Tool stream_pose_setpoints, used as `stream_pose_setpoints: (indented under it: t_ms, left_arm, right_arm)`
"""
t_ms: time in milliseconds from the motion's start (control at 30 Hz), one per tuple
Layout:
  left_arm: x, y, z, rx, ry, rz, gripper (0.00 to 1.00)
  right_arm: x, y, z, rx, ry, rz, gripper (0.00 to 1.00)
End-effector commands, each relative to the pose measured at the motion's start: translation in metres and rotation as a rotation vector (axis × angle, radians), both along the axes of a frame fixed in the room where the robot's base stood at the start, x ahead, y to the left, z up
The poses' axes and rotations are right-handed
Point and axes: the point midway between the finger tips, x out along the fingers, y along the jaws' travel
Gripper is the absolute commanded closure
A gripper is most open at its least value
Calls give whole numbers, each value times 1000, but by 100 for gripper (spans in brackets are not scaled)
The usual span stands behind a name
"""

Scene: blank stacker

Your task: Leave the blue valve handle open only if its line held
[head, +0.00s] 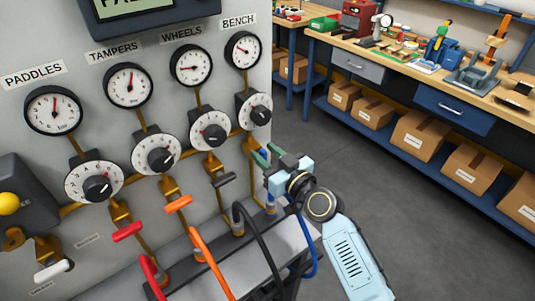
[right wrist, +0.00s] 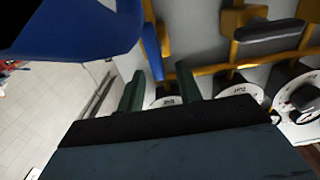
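My right gripper (head: 268,154) is at the panel's right edge, below the BENCH dial (head: 254,111). In the head view the gripper hides that handle. The BENCH gauge (head: 243,50) has its needle pointing upper left. A blue hose (head: 311,252) hangs below the gripper. My left gripper is out of view.
Grey (head: 223,180), orange (head: 178,204), red (head: 127,231) and white (head: 53,271) handles line the panel. Orange (head: 208,262) and black (head: 262,239) hoses rise from the ledge. A display (head: 135,10) is cut off above. A workbench (head: 400,65) stands right, beyond clear floor.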

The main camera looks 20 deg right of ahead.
Motion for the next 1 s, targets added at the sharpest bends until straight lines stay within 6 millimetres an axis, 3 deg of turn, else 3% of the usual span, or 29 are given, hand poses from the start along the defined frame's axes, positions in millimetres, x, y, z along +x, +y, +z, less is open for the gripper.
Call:
stream_pose_setpoints:
  t_ms: [133, 400, 733, 1000]
  left_arm:
    - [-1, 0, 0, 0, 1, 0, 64]
    - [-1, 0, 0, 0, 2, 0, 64]
    - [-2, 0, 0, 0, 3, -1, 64]
    - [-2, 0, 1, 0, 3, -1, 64]
  right_arm:
    - [0, 0, 0, 0, 0, 0, 68]
    - [0, 0, 0, 0, 0, 0, 100]
    - [0, -1, 0, 26, 11, 0, 100]
    - [1, -5, -1, 164, 62, 1, 100]
